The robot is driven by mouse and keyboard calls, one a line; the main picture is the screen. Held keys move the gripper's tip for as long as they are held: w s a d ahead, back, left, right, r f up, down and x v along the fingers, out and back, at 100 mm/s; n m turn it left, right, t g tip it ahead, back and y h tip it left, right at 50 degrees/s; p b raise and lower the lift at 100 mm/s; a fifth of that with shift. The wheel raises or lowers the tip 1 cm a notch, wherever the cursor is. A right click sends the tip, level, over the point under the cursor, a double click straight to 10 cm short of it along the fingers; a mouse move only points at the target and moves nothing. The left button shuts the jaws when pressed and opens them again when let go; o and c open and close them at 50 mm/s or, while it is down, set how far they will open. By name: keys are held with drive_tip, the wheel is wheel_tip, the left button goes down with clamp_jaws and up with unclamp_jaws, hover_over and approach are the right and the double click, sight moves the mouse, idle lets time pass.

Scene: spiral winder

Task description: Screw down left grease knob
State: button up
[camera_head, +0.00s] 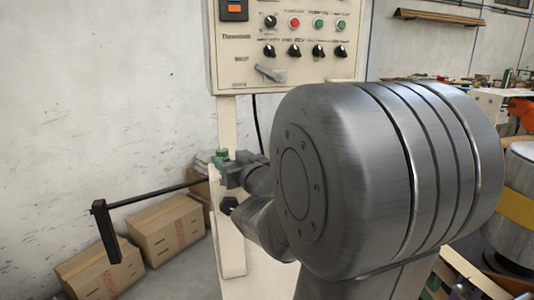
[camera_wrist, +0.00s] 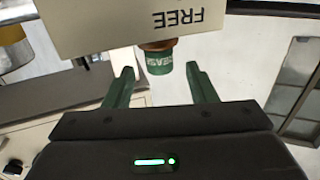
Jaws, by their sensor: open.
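In the wrist view a green grease knob (camera_wrist: 159,70), with white lettering and a brown part behind it, stands just ahead of the fingertips. It lies roughly midway between the two dark green fingers of my gripper (camera_wrist: 161,84). The fingers are apart and empty, and no contact with the knob shows. In the head view my gripper (camera_head: 234,172) is at the pale machine column, beside small green parts (camera_head: 220,155). I cannot tell there which green is knob and which is finger. My large grey arm hides much of the machine.
A pale box marked "FREE" (camera_wrist: 85,30), upside down in the wrist view, lies close above the knob. In the head view a control panel (camera_head: 290,72) stands above, a black crank handle (camera_head: 106,230) reaches left, and cardboard boxes (camera_head: 165,228) sit on the floor.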

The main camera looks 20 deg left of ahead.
sight(226, 154)
drive_tip(key=x, duration=0.5)
drive_tip(key=shift+d, duration=0.1)
drive_tip(key=c, duration=1)
drive_tip(key=shift+o, duration=0.2)
drive_tip(key=shift+r+p, duration=0.15)
drive_tip(key=shift+p, duration=0.3)
